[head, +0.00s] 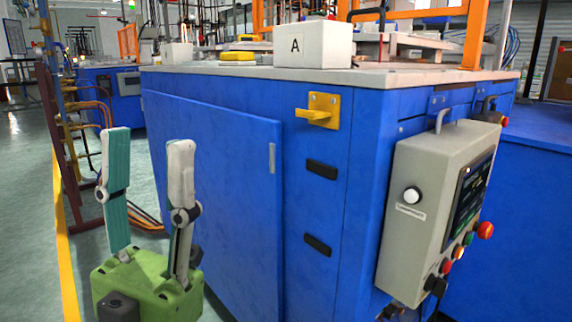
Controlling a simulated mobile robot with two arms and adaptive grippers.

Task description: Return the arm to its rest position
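My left gripper (148,137) is at the lower left of the head view. Its green body is at the bottom and its two long fingers point up. The fingers stand well apart with nothing between them, so it is open and empty. It is in front of the blue machine cabinet (215,190), left of its front corner. My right gripper is not in view.
A white box marked A (313,45) and a yellow block (238,57) sit on the cabinet top. A grey control box (410,228) with buttons juts out at right. A yellow bracket (318,112) sticks out from the cabinet. Open floor (25,200) lies at left.

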